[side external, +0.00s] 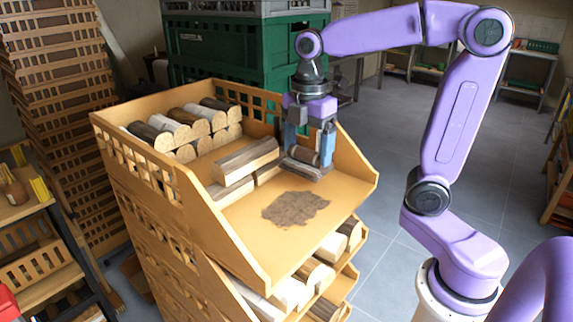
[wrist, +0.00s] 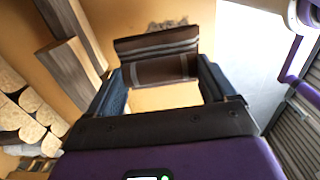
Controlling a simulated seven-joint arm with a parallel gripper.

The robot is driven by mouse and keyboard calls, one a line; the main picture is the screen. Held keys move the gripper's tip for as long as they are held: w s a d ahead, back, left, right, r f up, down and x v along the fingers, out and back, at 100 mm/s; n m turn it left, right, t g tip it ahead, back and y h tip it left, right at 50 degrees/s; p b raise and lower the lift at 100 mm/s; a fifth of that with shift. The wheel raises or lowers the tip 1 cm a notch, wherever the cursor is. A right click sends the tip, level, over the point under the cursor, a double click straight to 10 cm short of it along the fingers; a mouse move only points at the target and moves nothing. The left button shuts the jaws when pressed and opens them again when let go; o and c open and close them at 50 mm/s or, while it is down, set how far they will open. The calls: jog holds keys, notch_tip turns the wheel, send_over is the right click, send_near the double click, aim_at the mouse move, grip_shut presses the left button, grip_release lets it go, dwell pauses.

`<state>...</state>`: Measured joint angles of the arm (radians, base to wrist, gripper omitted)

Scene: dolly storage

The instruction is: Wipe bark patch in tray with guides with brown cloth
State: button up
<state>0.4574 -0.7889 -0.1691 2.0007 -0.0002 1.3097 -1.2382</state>
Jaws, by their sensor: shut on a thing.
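The brown cloth (wrist: 158,42), with pale stripes, is held between the two fingers of my gripper (wrist: 162,78) in the wrist view. In the side view my gripper (side external: 308,148) is over the right part of the tray with guides (side external: 247,247), shut on the cloth (side external: 304,169). The cloth is low, near the tray floor; I cannot tell whether it touches. The dark, ragged bark patch (side external: 295,208) lies flat on the open front floor, in front of the cloth. A part of the patch (wrist: 167,25) also shows beyond the cloth in the wrist view.
Cut wood blocks (side external: 246,160) lie left of my gripper, and several stacked logs (side external: 185,130) fill the tray's back left. Slatted side walls (side external: 135,160) bound the tray. Green crates (side external: 225,60) stand behind. The front floor around the patch is clear.

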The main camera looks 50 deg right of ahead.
jog(key=shift+d, duration=0.6)
jog(key=shift+f, duration=0.5)
notch_tip(320, 180, down, 6)
jog(key=shift+s+r, duration=0.1)
jog(key=a, duration=0.8)
jog(key=shift+a, duration=1.15)
jog(key=shift+d, duration=2.6)
